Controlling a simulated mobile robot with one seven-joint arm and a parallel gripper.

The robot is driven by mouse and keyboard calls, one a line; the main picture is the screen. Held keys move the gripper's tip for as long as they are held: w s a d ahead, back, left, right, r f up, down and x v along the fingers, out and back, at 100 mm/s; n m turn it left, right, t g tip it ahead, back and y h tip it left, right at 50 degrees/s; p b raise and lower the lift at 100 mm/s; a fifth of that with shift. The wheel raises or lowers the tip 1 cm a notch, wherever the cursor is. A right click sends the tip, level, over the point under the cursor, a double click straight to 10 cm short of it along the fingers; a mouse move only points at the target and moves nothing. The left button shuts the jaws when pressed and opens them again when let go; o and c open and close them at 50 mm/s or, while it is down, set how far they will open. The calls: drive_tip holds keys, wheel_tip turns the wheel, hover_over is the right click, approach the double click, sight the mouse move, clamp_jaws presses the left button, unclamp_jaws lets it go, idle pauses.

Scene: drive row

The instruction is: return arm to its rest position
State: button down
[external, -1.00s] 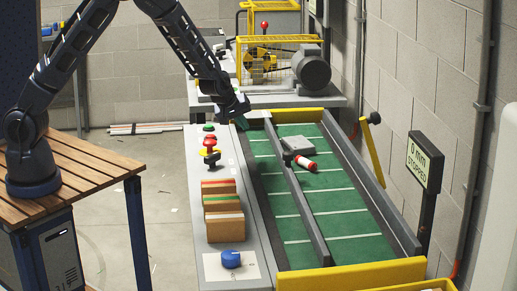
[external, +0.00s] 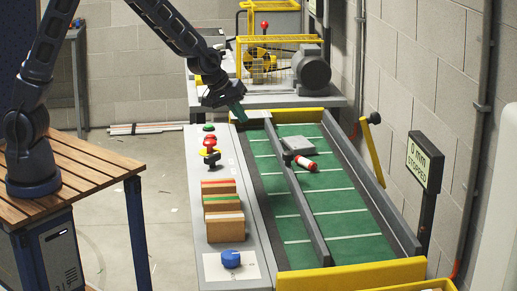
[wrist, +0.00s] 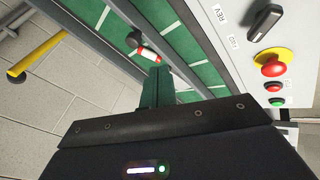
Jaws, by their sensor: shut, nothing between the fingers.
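My gripper (external: 239,112) is at the end of my arm, above the far end of the control panel (external: 226,258) and beside the conveyor's far end. Its green fingers (wrist: 158,86) are shut and hold nothing. They point down toward the belt side, clear of the panel's buttons. My arm reaches from its base on the wooden table at left, up out of the picture and down to the gripper. The upper part of the arm is cut off by the picture's top edge.
The panel has a red emergency button (wrist: 273,66), a black knob (wrist: 263,20) and several boxes. A sign (external: 425,163) reads "0 mm STOPPED". Floor between table and panel is mostly clear.

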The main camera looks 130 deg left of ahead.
drive_tip(key=w+d+r+m+t+h, duration=0.1)
drive_tip(key=d+r+m, duration=0.3)
drive_tip(key=d, duration=0.6)
drive_tip(key=d+r+m+h, duration=0.25)
drive_tip(key=d+r, duration=0.35)
drive_tip(key=d, duration=0.5)
drive_tip(key=w+d+r+m+t+h, duration=0.1)
drive_tip(key=d+r+m, duration=0.4)
drive_tip(key=d, duration=0.5)
drive_tip(key=s+d+r+m, duration=0.2)
drive_tip(key=s+d+m, duration=0.3)
drive_tip(key=s+d, duration=0.5)
drive_tip(key=s+d+r+m+g, duration=0.1)
drive_tip(key=s+d+r+m, duration=0.2)
drive_tip(key=s+d, duration=0.8)
drive_tip(key=shift+d+r+m+h, duration=0.15)
drive_tip(key=shift+r+m+h, duration=0.2)
drive_tip(key=shift+m, duration=0.6)
